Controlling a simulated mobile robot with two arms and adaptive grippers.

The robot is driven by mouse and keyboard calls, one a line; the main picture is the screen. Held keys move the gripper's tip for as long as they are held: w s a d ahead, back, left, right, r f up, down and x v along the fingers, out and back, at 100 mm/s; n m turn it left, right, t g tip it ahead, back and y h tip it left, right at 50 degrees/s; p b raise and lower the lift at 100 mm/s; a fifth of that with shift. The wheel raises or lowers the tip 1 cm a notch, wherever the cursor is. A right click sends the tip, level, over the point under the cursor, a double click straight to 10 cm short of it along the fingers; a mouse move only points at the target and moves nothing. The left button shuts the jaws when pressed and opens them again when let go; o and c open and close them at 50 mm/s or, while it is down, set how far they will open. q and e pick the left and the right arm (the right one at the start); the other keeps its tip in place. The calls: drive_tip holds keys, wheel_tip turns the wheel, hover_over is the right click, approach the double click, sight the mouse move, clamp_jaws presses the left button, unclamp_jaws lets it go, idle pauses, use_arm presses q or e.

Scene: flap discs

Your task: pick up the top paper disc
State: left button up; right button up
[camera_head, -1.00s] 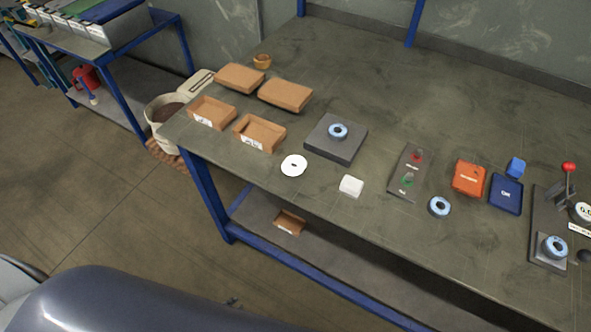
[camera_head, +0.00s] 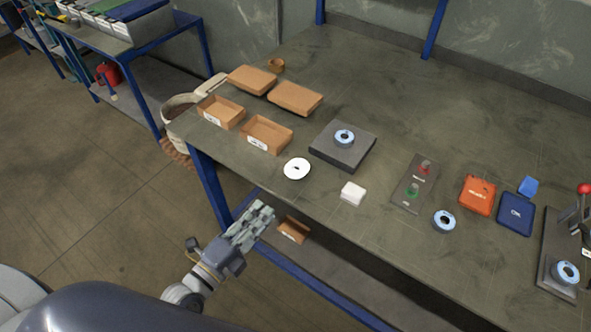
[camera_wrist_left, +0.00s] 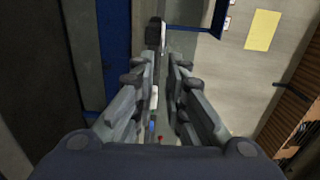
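The white paper disc (camera_head: 304,172) with a small dark centre mark lies flat near the table's front edge in the head view; I cannot tell how many discs lie under it. My left gripper (camera_head: 263,212) is in front of the table edge, below and to the left of the disc in the picture, and apart from it. It is empty. In the left wrist view its two fingers (camera_wrist_left: 162,62) stand apart with a gap between them, and no disc is seen there. My right gripper is not in view.
On the table (camera_head: 400,120) are open cardboard trays (camera_head: 285,139), a dark block (camera_head: 331,157) with a blue ring, a white block (camera_head: 353,191), a switch plate (camera_head: 408,193), an orange box (camera_head: 477,193) and a blue box (camera_head: 514,215). A blue table leg (camera_head: 210,189) stands near my gripper.

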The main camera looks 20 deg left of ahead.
sight(287, 192)
use_arm(q)
drive_tip(key=x, duration=0.4)
drive_tip(key=p+x, duration=0.1)
drive_tip(key=x, duration=0.1)
drive_tip(key=shift+w+r, duration=0.3)
drive_tip(key=shift+w, duration=0.1)
drive_tip(key=x, duration=0.4)
drive_tip(key=shift+f, duration=0.15)
clamp_jaws()
drive_tip(key=shift+p, duration=0.3)
